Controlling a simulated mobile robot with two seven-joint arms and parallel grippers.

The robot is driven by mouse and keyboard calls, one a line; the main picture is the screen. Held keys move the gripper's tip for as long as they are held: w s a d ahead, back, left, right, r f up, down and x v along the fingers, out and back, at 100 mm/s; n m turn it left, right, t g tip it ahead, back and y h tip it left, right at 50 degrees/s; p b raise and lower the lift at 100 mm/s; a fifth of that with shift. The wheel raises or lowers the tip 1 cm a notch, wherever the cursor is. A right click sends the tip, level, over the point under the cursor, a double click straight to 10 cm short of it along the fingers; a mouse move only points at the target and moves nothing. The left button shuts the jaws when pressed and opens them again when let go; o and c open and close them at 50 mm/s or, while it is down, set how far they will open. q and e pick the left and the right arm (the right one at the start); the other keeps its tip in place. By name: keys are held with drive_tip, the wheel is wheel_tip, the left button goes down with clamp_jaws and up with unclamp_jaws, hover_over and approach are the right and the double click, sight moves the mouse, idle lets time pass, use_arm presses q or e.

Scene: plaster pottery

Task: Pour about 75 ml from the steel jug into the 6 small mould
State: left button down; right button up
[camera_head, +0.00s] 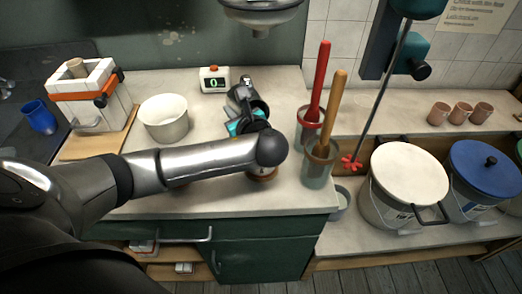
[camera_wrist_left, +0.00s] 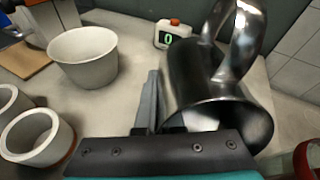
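The steel jug (camera_head: 245,97) is at the middle of the counter, partly hidden by my left gripper (camera_head: 240,122). In the left wrist view the jug (camera_wrist_left: 190,75) is strongly tilted, its dark mouth towards the camera and its handle at the upper right. One grey finger of my left gripper (camera_wrist_left: 148,105) runs along the jug's left side; the other finger is hidden, so its grip is unclear. Two small round moulds (camera_wrist_left: 38,137) show at the wrist view's lower left. In the head view my arm hides most moulds; an orange-brown edge (camera_head: 262,175) shows below it.
A white bowl (camera_head: 164,122) and a scale reading 0 (camera_head: 215,80) stand behind my arm. Two pots with red (camera_head: 309,125) and wooden (camera_head: 319,165) handles stand to the right. A white-lidded bucket (camera_head: 408,170) is farther right. The counter's front right is clear.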

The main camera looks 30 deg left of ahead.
use_arm(q)
drive_tip(key=shift+w+a+r+y, duration=0.1)
drive_tip(key=shift+a+r+y, duration=0.05)
drive_tip(key=shift+r+y, duration=0.15)
idle(0.7)
drive_tip(key=shift+r+t+y+p, duration=0.2)
drive_tip(key=shift+t+y+p, duration=0.1)
drive_tip(key=shift+t+p, duration=0.15)
idle(0.6)
drive_tip(key=shift+w+a+r, duration=0.15)
idle(0.6)
drive_tip(key=shift+r+t+y, duration=0.25)
drive_tip(key=shift+t+y, duration=0.1)
drive_tip(key=shift+y, duration=0.15)
idle(0.4)
